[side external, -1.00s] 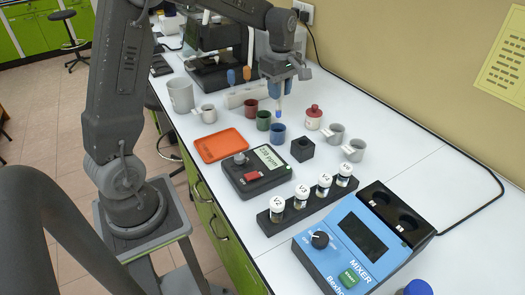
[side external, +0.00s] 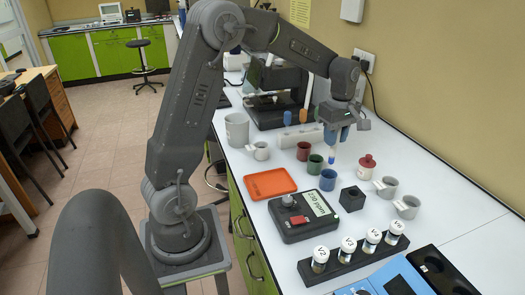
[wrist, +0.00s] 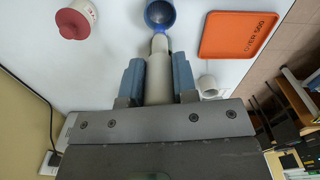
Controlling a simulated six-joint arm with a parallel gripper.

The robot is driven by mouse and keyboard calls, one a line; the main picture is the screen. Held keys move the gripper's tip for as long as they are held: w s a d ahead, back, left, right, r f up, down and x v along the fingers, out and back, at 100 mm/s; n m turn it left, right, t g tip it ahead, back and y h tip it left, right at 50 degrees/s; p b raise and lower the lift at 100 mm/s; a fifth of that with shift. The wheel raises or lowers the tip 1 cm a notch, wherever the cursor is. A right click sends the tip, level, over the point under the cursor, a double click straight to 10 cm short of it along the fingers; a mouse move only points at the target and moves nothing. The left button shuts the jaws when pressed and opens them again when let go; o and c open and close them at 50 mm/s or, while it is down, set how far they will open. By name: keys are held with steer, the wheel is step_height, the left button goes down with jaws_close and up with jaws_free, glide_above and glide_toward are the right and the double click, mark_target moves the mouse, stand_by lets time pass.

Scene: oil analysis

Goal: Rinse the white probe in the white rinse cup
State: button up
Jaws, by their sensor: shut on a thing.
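My gripper (side external: 335,134) is shut on the white probe (side external: 333,149), which hangs upright with its blue-looking tip down. In the wrist view the pale probe (wrist: 159,78) is between my two blue-grey fingers. Its tip appears just above the blue cup (side external: 328,181), which also shows in the wrist view (wrist: 160,24). Pale cups with handles stand at the left (side external: 262,151) and at the right, one farther back (side external: 388,187) and one nearer (side external: 407,208). I cannot tell which pale cup is the white rinse cup.
Red (side external: 304,152) and green (side external: 315,164) cups stand just behind the blue one. A red-topped white jar (side external: 366,168) and a black block (side external: 352,199) are on the right. An orange tray (side external: 270,183) and a meter (side external: 303,217) lie in front.

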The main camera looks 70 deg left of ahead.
steer(key=s+a+n, duration=0.3)
steer(key=s+a, duration=0.2)
steer(key=a, duration=0.6)
steer(key=n, duration=0.3)
glide_above(258, 152)
steer(key=w+a, duration=0.2)
steer(key=shift+s+d+f, duration=0.1)
steer(key=shift+d+f, duration=0.1)
steer(key=shift+f, duration=1.15)
steer(key=shift+f, duration=0.15)
steer(key=shift+f, duration=0.35)
steer(key=shift+f, duration=0.35)
steer(key=shift+f, duration=0.35)
steer(key=shift+f, duration=0.35)
steer(key=shift+f, duration=1)
